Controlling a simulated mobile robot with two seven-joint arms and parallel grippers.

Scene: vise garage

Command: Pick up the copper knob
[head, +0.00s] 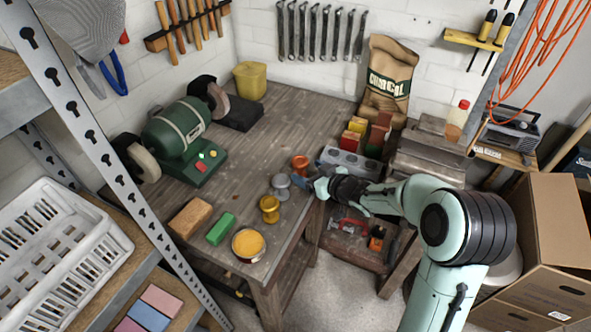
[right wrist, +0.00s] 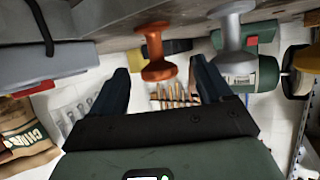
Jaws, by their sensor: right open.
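The copper knob (head: 300,164) stands on the workbench near its right edge, and it is orange-brown with a flared top. A grey knob (head: 281,186) and a brass-yellow knob (head: 269,209) stand in a row nearer the front. My right gripper (head: 304,183) is at the bench edge, close to the copper and grey knobs. In the right wrist view, which looks upside down, the copper knob (right wrist: 158,52) appears between the two open fingers, beyond or near their tips; contact cannot be told. The grey knob (right wrist: 232,38) is just outside the right-hand finger. My left gripper is not in view.
A grey metal block (head: 350,163) lies right of the knobs, with red and yellow boxes behind. A yellow tin (head: 248,244), green block (head: 221,228) and brown block (head: 190,217) are at the front. A green bench grinder (head: 180,135) stands left. The bench middle is clear.

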